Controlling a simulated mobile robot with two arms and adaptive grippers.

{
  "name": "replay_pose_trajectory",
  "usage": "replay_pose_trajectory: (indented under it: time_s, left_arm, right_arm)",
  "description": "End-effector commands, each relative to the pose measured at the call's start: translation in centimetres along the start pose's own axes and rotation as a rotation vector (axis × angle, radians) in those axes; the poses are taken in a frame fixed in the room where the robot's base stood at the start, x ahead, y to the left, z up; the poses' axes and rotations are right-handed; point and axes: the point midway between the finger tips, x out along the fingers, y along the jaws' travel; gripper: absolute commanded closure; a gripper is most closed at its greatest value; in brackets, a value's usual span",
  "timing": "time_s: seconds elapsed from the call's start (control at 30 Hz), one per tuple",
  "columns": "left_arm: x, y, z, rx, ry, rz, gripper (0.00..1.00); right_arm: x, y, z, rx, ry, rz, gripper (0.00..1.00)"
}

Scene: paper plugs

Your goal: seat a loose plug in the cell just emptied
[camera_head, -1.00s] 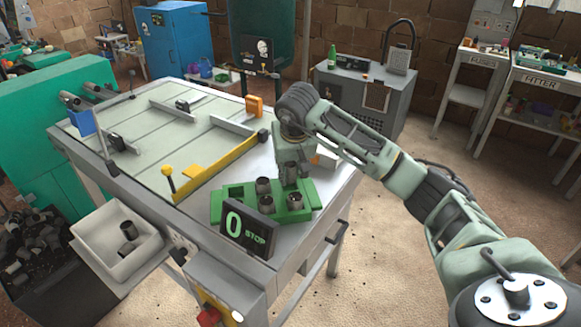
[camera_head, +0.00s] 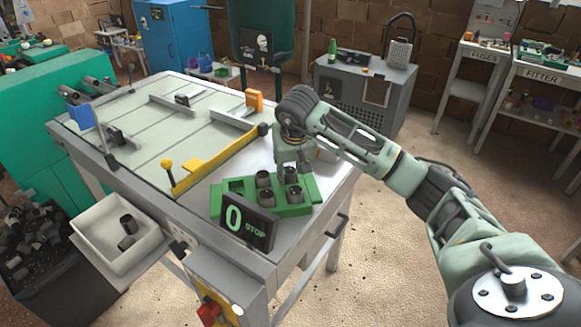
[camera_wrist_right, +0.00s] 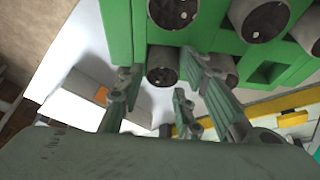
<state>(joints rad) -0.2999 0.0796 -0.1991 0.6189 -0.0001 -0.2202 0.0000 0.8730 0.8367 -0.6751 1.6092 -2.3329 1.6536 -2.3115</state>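A green block with cells (camera_head: 217,207) sits on the table corner, with several dark grey plugs standing in it. One cell (camera_head: 236,185) at its back left is empty; it also shows in the wrist view (camera_wrist_right: 270,72). My right gripper (camera_head: 293,167) is above the back-right plug (camera_head: 291,174). In the wrist view its fingers (camera_wrist_right: 163,72) are spread on either side of that plug (camera_wrist_right: 162,66), with narrow gaps, and the plug stands in its cell. Two loose plugs (camera_head: 128,224) lie in the white bin (camera_head: 88,246). My left gripper is out of view.
A white box with an orange patch (camera_wrist_right: 75,88) lies beside the gripper.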

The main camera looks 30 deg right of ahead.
Motion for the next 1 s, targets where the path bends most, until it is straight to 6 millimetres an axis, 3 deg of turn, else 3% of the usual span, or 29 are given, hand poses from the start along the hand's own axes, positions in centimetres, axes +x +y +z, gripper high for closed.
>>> replay_pose_trajectory:
  time_s: [0.1, 0.47, 0.57, 0.63, 1.0]
  left_arm:
    - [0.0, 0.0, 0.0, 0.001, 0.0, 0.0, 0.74]
    - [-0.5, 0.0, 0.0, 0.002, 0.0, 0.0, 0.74]
    - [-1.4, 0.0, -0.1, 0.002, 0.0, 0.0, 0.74]
    - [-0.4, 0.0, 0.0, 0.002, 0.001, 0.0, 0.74]
    - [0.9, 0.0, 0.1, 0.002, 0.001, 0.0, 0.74]
  right_arm:
    - [0.0, 0.0, 0.0, 0.0, 0.0, 0.0, 0.55]
    - [-0.6, -0.1, -0.2, 0.0, 0.0, -0.002, 0.55]
    - [-1.8, 0.0, -0.7, 0.001, 0.0, -0.002, 0.55]
    - [-2.7, 0.0, -0.6, 0.0, 0.007, -0.002, 0.55]
    - [-10.6, 0.0, -0.5, -0.001, 0.005, -0.001, 0.55]
